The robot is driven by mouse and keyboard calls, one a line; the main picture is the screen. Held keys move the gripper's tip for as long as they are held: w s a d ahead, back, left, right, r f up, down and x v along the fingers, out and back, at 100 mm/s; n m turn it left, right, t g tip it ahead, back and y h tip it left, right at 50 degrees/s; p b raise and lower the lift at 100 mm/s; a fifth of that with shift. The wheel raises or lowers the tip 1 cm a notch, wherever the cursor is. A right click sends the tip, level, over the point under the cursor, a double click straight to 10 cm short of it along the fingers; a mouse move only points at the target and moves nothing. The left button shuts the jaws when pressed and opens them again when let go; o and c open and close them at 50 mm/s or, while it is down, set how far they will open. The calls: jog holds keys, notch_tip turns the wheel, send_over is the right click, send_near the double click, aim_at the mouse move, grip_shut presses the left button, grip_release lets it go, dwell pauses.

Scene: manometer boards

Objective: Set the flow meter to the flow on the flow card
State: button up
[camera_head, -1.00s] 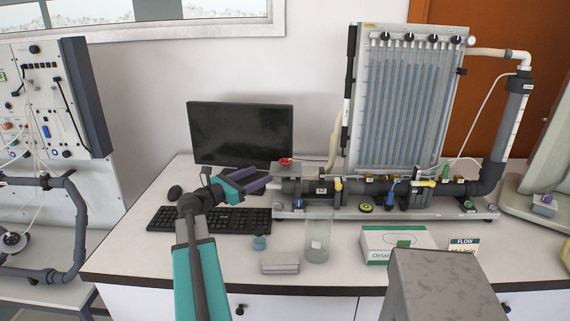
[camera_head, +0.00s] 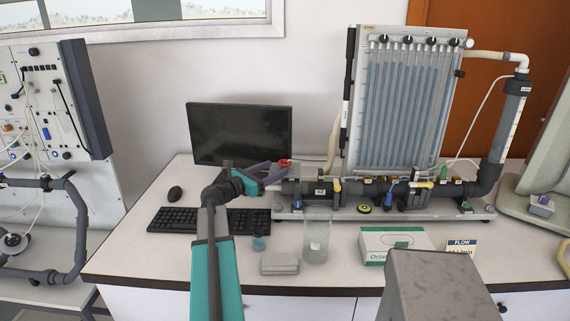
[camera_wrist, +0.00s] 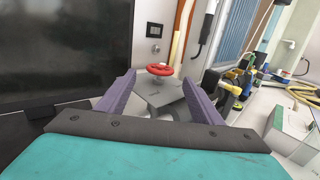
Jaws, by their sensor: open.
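The flow card (camera_head: 461,245) stands at the right front of the bench. Its heading reads FLOW; its lower line is partly hidden and I cannot read it. The flow meter (camera_head: 511,120) is the upright tube with a pale scale at the right of the manometer board; its reading is too small to tell. A red handwheel (camera_head: 285,162) sits at the left end of the pipework. In the wrist view the red handwheel (camera_wrist: 160,70) appears between my finger tips, apparently just beyond them. My gripper (camera_head: 275,173) is open and empty, close to the handwheel.
The manometer board (camera_head: 408,100) stands behind the dark pipe. A monitor (camera_head: 240,135) and keyboard (camera_head: 180,220) are at left. A beaker (camera_head: 316,240), a grey block (camera_head: 279,263) and a white-green box (camera_head: 395,243) stand along the front.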

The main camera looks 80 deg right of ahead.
aim_at(284, 167)
jog(key=shift+p+x, duration=0.6)
jog(key=shift+x, duration=2.5)
jog(key=c, duration=1.1)
jog(key=shift+o, duration=0.2)
jog(key=shift+s+a+n+t, duration=0.1)
jog(key=shift+n+t, duration=0.2)
jog(key=shift+t, duration=0.1)
jog(key=shift+s+n+t+h+b, duration=0.1)
jog(key=shift+n+t+h+b, duration=0.2)
jog(key=shift+n+t+h, duration=1.15)
jog(key=shift+n+t+h+b, duration=0.2)
jog(key=shift+n+t, duration=0.85)
jog(key=shift+t, duration=0.85)
jog(key=shift+n+t+h+b, duration=0.1)
jog(key=shift+n+t+b, duration=0.1)
jog(key=shift+n+t, duration=1.25)
jog(key=shift+m+t, duration=0.35)
jog(key=shift+t, duration=0.25)
